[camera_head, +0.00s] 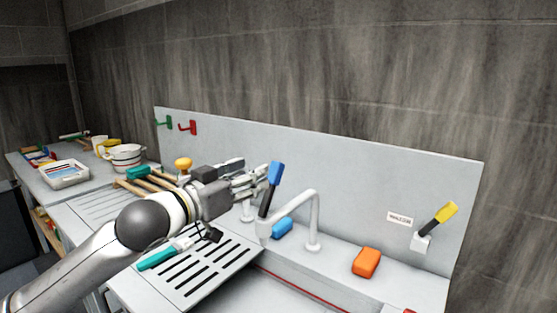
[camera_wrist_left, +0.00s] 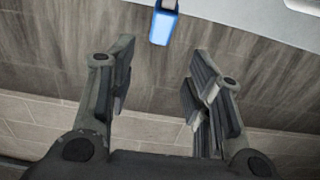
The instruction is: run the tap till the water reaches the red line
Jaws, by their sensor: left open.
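The white tap (camera_head: 312,215) arches over the basin at centre, its spout pointing down; I see no water coming from it. A lever with a blue handle (camera_head: 275,173) on a black stem stands tilted left of the tap. A yellow-handled lever (camera_head: 445,212) is tilted on the right. The red line (camera_head: 300,289) runs along the basin's inner wall, partly cut off by the frame. My left gripper (camera_head: 256,178) is open and empty, just left of the blue handle. In the left wrist view the blue handle (camera_wrist_left: 163,25) lies beyond the fingertips (camera_wrist_left: 160,62). My right gripper is not in view.
An orange block (camera_head: 366,262) and a blue block (camera_head: 282,229) sit on the ledge. A slotted drainer (camera_head: 215,268) with a teal-handled brush (camera_head: 163,254) lies below my left arm. Bowls (camera_head: 124,153) and a white tray (camera_head: 65,174) stand at left. A back panel (camera_head: 350,185) rises behind.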

